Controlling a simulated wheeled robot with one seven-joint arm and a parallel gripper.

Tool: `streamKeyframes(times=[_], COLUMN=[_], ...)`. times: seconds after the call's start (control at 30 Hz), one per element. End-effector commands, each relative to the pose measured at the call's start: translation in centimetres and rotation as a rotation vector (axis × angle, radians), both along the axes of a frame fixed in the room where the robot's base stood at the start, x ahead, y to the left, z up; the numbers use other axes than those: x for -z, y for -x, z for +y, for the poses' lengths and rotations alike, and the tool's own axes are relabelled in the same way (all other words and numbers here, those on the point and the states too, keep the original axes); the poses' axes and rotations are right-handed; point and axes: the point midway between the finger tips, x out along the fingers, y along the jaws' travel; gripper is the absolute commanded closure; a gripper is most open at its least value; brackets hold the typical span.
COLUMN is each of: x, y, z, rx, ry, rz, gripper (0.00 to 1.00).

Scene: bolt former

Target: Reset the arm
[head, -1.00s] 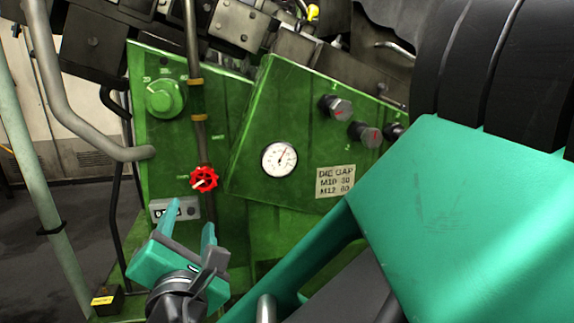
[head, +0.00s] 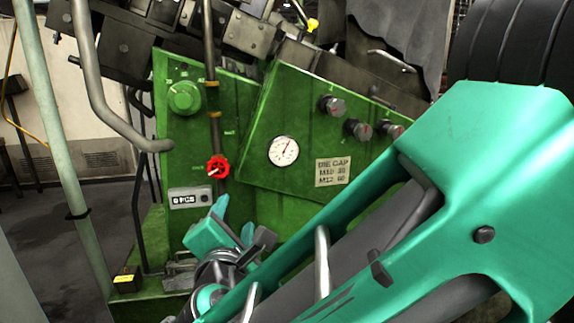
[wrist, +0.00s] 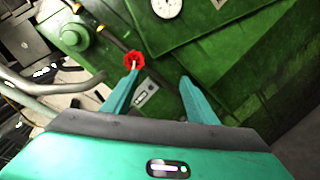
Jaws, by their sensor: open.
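My gripper (head: 235,222) is teal with two fingers, and it is open and empty. In the head view it is low, in front of the green machine panel (head: 240,120), below the red handwheel (head: 218,167) and the small counter display (head: 190,197). The gripper (wrist: 157,92) also shows in the wrist view, its two fingers spread apart. There the red handwheel (wrist: 134,61) lies just beyond the left fingertip, apart from it as far as I can tell. Nothing is between the fingers.
The panel carries a round gauge (head: 284,151), a green knob (head: 184,97), several black knobs (head: 331,104) and a die gap label (head: 332,171). Grey pipes (head: 95,85) and a pale green post (head: 50,130) stand at the left. Floor (head: 100,215) shows at the lower left.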

Motion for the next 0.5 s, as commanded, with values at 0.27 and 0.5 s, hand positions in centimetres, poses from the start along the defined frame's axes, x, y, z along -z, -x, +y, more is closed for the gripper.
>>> streamKeyframes(times=[0.27,0.5], x=[1.7,4.7], y=[-4.8,-7.8], z=[-8.9,-22.1], rx=[0.216,0.545], ry=[-0.157,-0.415], rz=[0.128,0.284], gripper=[0.48,0.48])
